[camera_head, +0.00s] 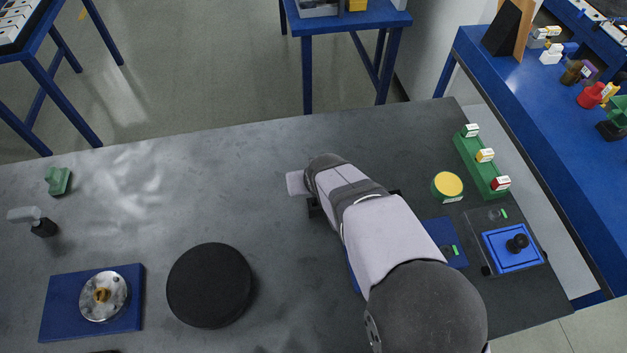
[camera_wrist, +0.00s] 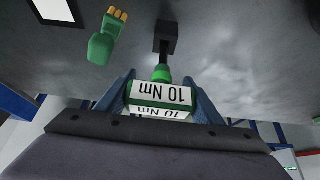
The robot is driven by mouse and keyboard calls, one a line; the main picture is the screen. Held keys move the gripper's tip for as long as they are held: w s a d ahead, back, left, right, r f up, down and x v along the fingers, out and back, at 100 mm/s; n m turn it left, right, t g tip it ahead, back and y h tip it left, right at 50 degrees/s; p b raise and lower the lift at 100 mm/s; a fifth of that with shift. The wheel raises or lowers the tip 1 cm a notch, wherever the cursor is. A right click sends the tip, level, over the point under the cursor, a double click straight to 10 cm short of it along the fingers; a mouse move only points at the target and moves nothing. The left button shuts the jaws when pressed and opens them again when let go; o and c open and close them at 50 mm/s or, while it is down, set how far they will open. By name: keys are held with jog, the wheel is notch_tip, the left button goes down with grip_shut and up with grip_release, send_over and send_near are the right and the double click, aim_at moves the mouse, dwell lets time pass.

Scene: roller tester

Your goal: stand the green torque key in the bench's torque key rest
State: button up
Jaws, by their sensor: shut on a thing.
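My gripper (camera_wrist: 160,78) is shut on the green torque key (camera_wrist: 160,91), with one blue finger on each side of its head. The head has a white label reading "10 Nm", upside down in the wrist view. A green collar and a thin dark shaft run from the head to a black block (camera_wrist: 168,38). I cannot tell whether this block is part of the key or a rest on the bench. In the head view my arm covers the key and most of the gripper, above the middle of the dark bench (camera_head: 230,180).
At right a green rack (camera_head: 478,163) holds white, yellow and red labelled pieces. A yellow-topped green cylinder (camera_head: 447,187) and a blue control box (camera_head: 512,246) stand nearby. At left are a black disc (camera_head: 210,285), a blue plate (camera_head: 62,307) with a metal hub, and a green block (camera_head: 57,181).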

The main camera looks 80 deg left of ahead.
jog(key=shift+f+b, duration=1.65)
jog(key=shift+f, duration=0.6)
jog(key=o, duration=1.9)
jog(key=b+v, duration=0.2)
jog(key=v, duration=0.5)
jog(key=shift+r, duration=0.15)
